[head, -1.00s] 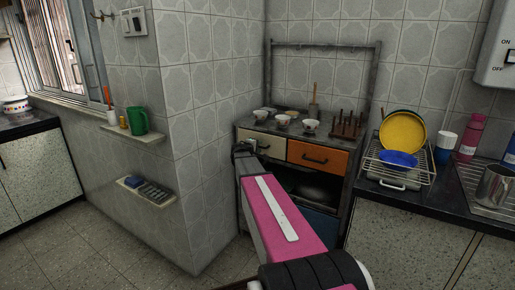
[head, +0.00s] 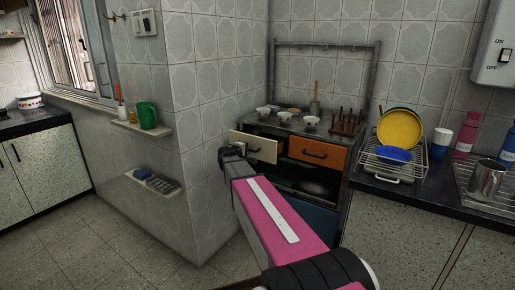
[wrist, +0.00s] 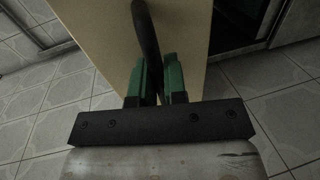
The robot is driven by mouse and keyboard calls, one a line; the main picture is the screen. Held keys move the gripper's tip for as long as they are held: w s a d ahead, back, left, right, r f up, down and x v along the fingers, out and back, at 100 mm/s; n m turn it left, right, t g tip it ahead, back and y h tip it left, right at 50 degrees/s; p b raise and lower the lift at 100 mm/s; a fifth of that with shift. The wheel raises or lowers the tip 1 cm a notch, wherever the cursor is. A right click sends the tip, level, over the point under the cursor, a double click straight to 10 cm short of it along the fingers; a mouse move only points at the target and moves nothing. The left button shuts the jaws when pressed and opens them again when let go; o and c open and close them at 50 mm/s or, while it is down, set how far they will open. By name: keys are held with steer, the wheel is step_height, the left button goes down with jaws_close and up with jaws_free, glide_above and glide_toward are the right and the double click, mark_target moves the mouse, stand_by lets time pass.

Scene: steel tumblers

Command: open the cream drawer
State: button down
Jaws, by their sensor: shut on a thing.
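The cream drawer (head: 264,150) is at the upper left of the dark metal cabinet in the head view. It stands partly out, with a dark gap behind its front. In the wrist view its cream front (wrist: 187,40) fills the middle. My gripper (wrist: 155,82) has its green fingers on both sides of the dark bar handle (wrist: 146,35), shut on it. In the head view my gripper (head: 232,153) is at the left part of the drawer front, and my arm hides part of the cabinet below.
An orange drawer (head: 318,152) beside it is closed. Small bowls (head: 311,122) and a wooden rack (head: 346,124) stand on the cabinet top. A tiled wall corner (head: 190,150) is close on the left, with a low shelf (head: 152,181). Floor is free at lower left.

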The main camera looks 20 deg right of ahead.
steer(key=f+v, duration=0.3)
steer(key=v, duration=1.1)
steer(key=shift+s+a, duration=0.25)
steer(key=shift+a, duration=0.1)
steer(key=c, duration=1.2)
jaws_free()
steer(key=v, duration=1)
steer(key=shift+s+a, duration=0.2)
steer(key=shift+a, duration=0.1)
